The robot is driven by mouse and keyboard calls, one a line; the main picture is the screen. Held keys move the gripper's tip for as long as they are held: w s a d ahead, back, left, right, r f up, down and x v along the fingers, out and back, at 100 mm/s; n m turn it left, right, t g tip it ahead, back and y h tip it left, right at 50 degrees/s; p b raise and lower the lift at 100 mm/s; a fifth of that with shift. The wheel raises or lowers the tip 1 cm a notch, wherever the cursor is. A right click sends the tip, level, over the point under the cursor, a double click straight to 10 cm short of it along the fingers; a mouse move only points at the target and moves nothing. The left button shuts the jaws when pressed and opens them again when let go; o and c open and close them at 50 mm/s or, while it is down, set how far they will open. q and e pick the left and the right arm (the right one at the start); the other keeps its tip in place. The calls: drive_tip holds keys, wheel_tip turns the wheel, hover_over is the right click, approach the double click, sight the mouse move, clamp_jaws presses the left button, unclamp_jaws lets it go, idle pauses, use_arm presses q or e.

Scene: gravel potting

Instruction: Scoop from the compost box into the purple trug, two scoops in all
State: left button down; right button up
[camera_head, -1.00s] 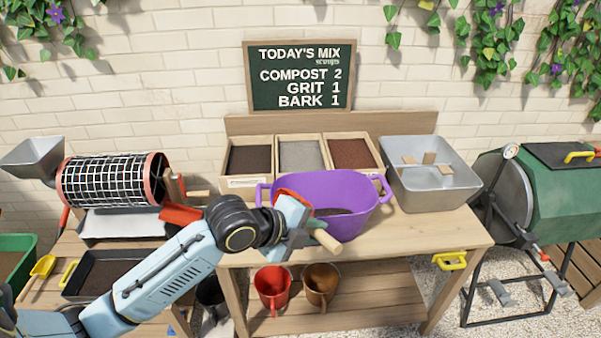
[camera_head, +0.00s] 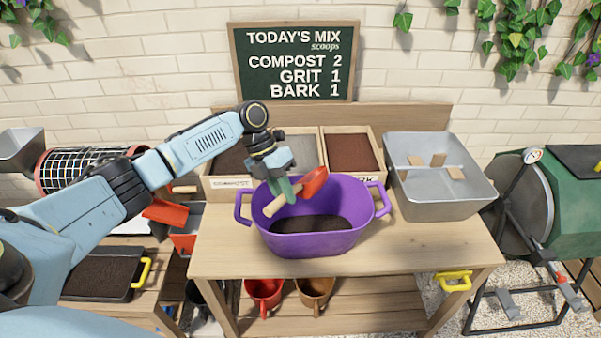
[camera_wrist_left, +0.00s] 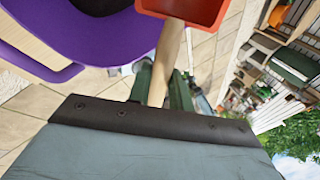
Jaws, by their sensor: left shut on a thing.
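My left gripper (camera_head: 285,191) is shut on the wooden handle of a red scoop (camera_head: 314,182), above the left part of the purple trug (camera_head: 310,241). In the left wrist view the red scoop (camera_wrist_left: 190,8) shows at the top, and its visible part looks empty. The purple trug stands on the bench with dark compost in its bottom. The compost box (camera_head: 231,183) is behind it at the left, its label partly visible and its contents partly hidden by my arm. My right gripper is not in view.
A grit box (camera_head: 322,147) and a bark box (camera_head: 349,174) stand beside the compost box. A grey metal basin (camera_head: 440,203) is at the right. A chalkboard (camera_head: 294,62) reads compost 2, grit 1, bark 1. The bench front (camera_head: 340,266) is clear.

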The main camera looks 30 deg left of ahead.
use_arm(q)
drive_tip(key=shift+w+a+r, duration=0.1)
drive_tip(key=shift+w, duration=0.2)
drive_tip(key=shift+s+r+p, duration=0.25)
drive_tip(key=shift+s+p, duration=0.05)
drive_tip(key=shift+p, duration=0.05)
drive_tip(key=y+p, duration=0.1)
drive_tip(key=s+d+t+y+p, duration=0.1)
drive_tip(key=shift+r+y+p, duration=0.3)
drive_tip(key=shift+r+p, duration=0.05)
drive_tip(key=shift+p, duration=0.05)
drive_tip(key=shift+d+y+p, duration=0.1)
drive_tip(key=shift+y+p, duration=0.25)
drive_tip(key=shift+y, duration=0.25)
drive_tip(key=shift+d+f+t+y, duration=0.15)
drive_tip(key=shift+t+y, duration=0.15)
drive_tip(key=shift+y, duration=0.2)
drive_tip(key=y, duration=0.1)
drive_tip(key=t+y+b, duration=0.1)
drive_tip(key=y, duration=0.1)
drive_tip(key=shift+s+d, duration=0.1)
drive_tip(key=shift+d, duration=0.25)
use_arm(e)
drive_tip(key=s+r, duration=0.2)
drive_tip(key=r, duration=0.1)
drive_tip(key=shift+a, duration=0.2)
use_arm(q)
drive_tip(key=shift+a, duration=0.1)
